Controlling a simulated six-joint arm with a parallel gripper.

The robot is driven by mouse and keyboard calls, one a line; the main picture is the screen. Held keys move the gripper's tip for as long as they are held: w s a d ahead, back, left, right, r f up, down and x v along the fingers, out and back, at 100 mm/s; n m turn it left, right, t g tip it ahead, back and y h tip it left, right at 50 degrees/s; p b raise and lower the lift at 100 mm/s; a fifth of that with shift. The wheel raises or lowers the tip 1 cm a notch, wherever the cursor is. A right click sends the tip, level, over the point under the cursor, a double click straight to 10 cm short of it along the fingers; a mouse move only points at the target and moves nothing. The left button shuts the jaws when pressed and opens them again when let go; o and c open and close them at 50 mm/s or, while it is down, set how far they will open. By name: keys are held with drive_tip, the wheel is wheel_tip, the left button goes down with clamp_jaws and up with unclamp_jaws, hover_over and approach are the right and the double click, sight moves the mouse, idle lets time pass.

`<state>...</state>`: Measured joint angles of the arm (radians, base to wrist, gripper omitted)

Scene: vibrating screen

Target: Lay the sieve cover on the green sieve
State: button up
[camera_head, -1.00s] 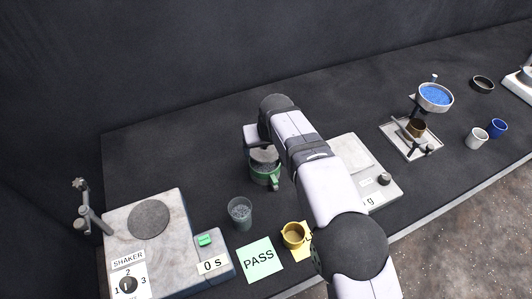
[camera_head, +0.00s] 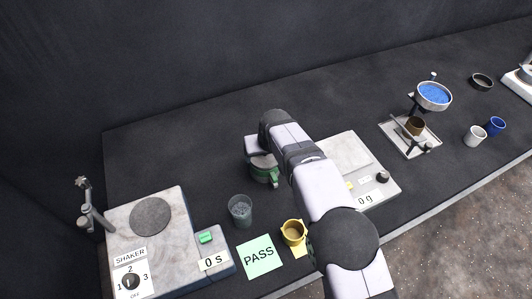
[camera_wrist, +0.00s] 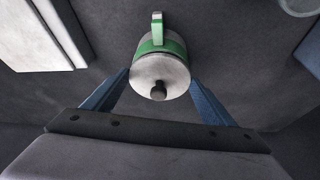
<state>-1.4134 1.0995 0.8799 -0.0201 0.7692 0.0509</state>
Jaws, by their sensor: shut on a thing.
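The green sieve (camera_head: 262,175) stands on the dark table, left of the scale, partly hidden by my arm. In the wrist view the green sieve (camera_wrist: 168,45) shows its handle pointing away from me. The round grey sieve cover (camera_wrist: 175,72) with its dark knob is right over the sieve's mouth and hides most of it. It looks level and on or very close to the rim; I cannot tell if it touches all round. My gripper (camera_wrist: 160,78) has its blue fingers on both sides of the cover, shut on it.
A glass of grey grains (camera_head: 240,210), a yellow cup (camera_head: 293,233) and a PASS card (camera_head: 259,257) lie in front. The shaker (camera_head: 178,242) is at left, the scale (camera_head: 350,157) at right. A stand with a blue-filled sieve (camera_head: 434,96) is farther right.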

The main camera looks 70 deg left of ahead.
drive_tip(key=shift+f, duration=0.35)
drive_tip(key=o, duration=1.1)
drive_tip(key=shift+r+p, duration=0.4)
drive_tip(key=shift+r, duration=0.45)
drive_tip(key=shift+d+r+b, duration=0.15)
drive_tip(key=shift+r+b, duration=0.05)
drive_tip(key=shift+b, duration=0.2)
drive_tip(key=b+v, duration=0.3)
drive_tip(key=v, duration=0.8)
drive_tip(key=shift+s+r, duration=0.1)
